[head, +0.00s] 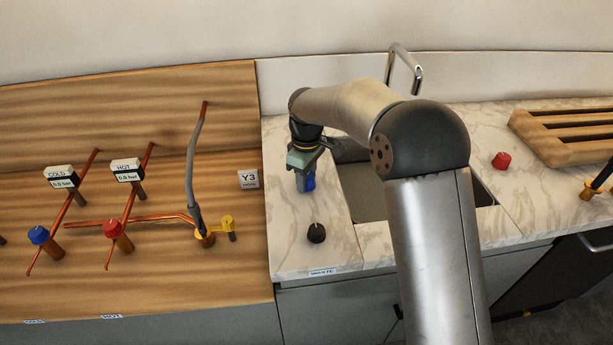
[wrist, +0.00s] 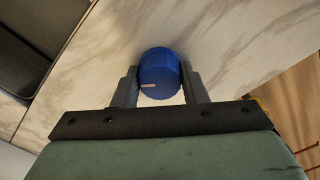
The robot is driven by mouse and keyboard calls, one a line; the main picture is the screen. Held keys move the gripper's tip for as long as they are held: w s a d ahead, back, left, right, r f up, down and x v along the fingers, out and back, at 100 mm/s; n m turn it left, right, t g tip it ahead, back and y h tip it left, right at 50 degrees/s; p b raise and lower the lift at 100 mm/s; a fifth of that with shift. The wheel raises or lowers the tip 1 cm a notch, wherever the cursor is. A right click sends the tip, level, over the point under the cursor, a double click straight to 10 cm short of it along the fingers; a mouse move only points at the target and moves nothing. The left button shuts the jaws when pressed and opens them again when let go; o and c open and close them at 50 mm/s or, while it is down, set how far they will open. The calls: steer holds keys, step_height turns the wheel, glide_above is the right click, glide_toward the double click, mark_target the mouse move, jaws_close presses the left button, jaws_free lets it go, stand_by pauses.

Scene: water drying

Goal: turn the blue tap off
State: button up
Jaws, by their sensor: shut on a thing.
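The blue tap knob (head: 306,183) stands on the marble counter, left of the sink. In the wrist view the blue knob (wrist: 159,72) is a round cap with a short pale mark on its face, left of centre. My gripper (head: 305,173) is above it, pointing down, with one finger on each side. It is shut on the knob, and the fingers (wrist: 159,82) also show in the wrist view. My gripper hides the upper part of the knob in the head view.
A black knob (head: 316,233) stands close in front of my gripper. The sink (head: 362,190) with its curved spout (head: 405,66) lies to the right, partly behind my arm. A red knob (head: 501,161) and wooden rack (head: 570,135) are farther right. A pipe board (head: 225,275) is left.

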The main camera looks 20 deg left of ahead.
mark_target(307, 176)
steer(key=n, duration=0.4)
steer(key=shift+n+p, duration=0.4)
steer(key=shift+n, duration=1.3)
steer(key=o, duration=1)
steer(key=shift+r, duration=0.15)
step_height(307, 176, up, 17)
steer(key=shift+r+b, duration=0.1)
steer(key=shift+b, duration=0.3)
steer(key=shift+d, duration=0.1)
